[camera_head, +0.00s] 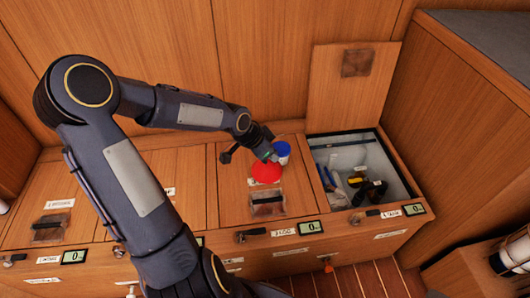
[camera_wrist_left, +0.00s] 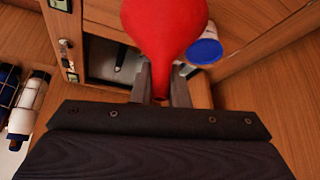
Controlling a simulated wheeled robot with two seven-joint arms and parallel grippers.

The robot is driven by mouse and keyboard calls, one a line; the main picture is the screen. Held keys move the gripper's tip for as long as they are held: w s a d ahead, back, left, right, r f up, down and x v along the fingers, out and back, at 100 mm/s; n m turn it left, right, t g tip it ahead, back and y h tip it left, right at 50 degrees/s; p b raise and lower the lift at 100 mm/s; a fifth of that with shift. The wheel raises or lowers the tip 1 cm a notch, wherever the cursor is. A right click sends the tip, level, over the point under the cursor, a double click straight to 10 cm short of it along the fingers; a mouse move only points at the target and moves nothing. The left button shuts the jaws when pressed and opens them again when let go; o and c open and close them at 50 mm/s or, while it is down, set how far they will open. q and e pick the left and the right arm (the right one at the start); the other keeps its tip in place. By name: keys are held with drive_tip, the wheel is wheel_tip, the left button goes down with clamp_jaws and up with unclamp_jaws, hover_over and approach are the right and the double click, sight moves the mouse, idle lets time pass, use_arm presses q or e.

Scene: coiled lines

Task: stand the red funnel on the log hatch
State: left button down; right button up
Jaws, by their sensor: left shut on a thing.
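The red funnel (camera_head: 266,171) is over the closed middle hatch (camera_head: 236,205), wide end down. I cannot tell whether its rim touches the wood. The label on the front below this hatch is too small to read surely. My left gripper (camera_head: 267,156) is shut on the funnel's narrow spout from above. In the left wrist view the red funnel (camera_wrist_left: 165,28) fills the top middle, with its spout between the fingers of my left gripper (camera_wrist_left: 162,90). My right gripper is not in view.
A blue-and-white container (camera_head: 282,151) stands close behind the funnel. A brown patch with a clear frame (camera_head: 267,203) lies at the hatch's front. To the right, an open locker (camera_head: 395,165) holds loose items, its lid (camera_head: 345,100) raised. Wooden walls stand behind and right.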

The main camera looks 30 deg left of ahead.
use_arm(q)
drive_tip(key=s+a+r+m+h+p, duration=0.1)
drive_tip(key=s+a+r+m+p, duration=0.2)
drive_tip(key=s+a+p, duration=0.6)
use_arm(e)
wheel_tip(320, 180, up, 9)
drive_tip(key=b, duration=0.2)
use_arm(q)
drive_tip(key=shift+g, duration=0.5)
drive_tip(key=shift+w+a+f+b, duration=0.75)
drive_tip(key=shift+w+f+b, duration=0.2)
drive_tip(key=shift+w+f, duration=1.2)
drive_tip(key=shift+w+a+f+b, duration=0.7)
drive_tip(key=shift+w+f+b, duration=0.25)
drive_tip(key=shift+w+f, duration=1.25)
drive_tip(key=shift+w+a+f+b, duration=0.75)
drive_tip(key=shift+w+f+b, duration=0.2)
drive_tip(key=shift+w+f, duration=1.2)
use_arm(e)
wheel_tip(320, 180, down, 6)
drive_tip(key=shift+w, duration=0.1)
use_arm(q)
drive_tip(key=shift+f, duration=0.1)
drive_tip(key=c, duration=1.4)
unclamp_jaws()
